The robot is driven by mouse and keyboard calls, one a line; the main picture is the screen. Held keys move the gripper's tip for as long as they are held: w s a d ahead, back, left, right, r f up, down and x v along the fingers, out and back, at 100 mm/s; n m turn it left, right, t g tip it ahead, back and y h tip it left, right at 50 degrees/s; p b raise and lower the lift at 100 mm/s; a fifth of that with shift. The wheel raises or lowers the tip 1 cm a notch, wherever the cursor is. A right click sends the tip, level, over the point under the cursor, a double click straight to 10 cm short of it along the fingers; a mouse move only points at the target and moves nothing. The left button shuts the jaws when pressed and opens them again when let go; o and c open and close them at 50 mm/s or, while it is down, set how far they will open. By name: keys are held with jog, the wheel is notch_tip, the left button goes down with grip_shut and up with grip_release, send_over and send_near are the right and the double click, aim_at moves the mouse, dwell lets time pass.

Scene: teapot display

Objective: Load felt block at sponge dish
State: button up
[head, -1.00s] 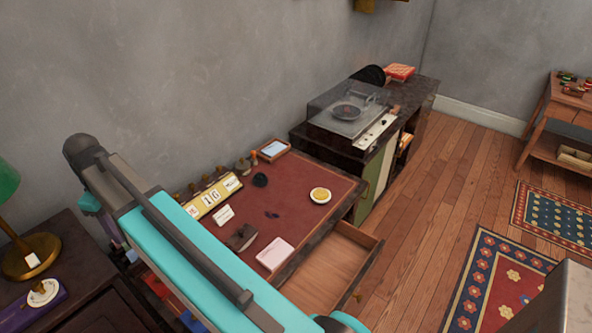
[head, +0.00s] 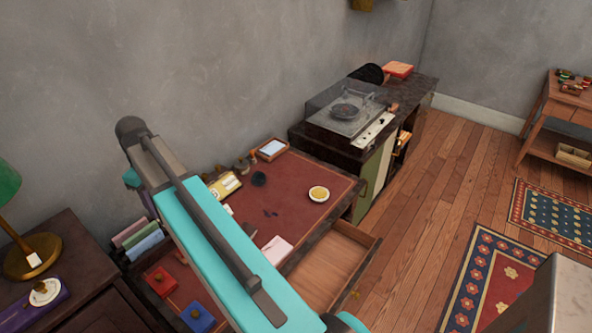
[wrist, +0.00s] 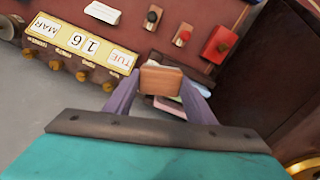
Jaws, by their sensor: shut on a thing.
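My gripper (wrist: 160,85) is shut on a block with a wooden face (wrist: 161,80), which I take to be the felt block. It shows between the two fingertips in the wrist view, raised over the things at the back of the desk; its felt side does not show. The sponge dish (head: 312,197) is a small pale round dish with a yellow sponge (head: 319,191) in it. It stands on the red desk top, right of my arm in the head view, and is not in the wrist view. My arm hides the gripper and block in the head view.
The desk (head: 300,168) has clear red surface around the dish. A yellow calendar (wrist: 82,42) stands at the back. An open drawer (head: 335,265) sticks out at the front.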

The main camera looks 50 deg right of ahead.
jog(key=s+d+f+m+p, duration=0.1)
jog(key=d, duration=0.6)
jog(key=s+d+f+m, duration=0.1)
jog(key=s+d+m, duration=0.1)
jog(key=d, duration=0.5)
jog(key=m+p, duration=0.4)
jog(key=m, duration=0.4)
send_over(319, 192)
notch_tip(319, 192, down, 5)
jog(key=shift+r, duration=0.15)
jog(key=shift+b, duration=0.35)
jog(key=shift+f+b, duration=1.7)
jog(key=shift+f, duration=1.3)
jog(key=shift+f, duration=0.55)
jog(key=shift+r, duration=0.1)
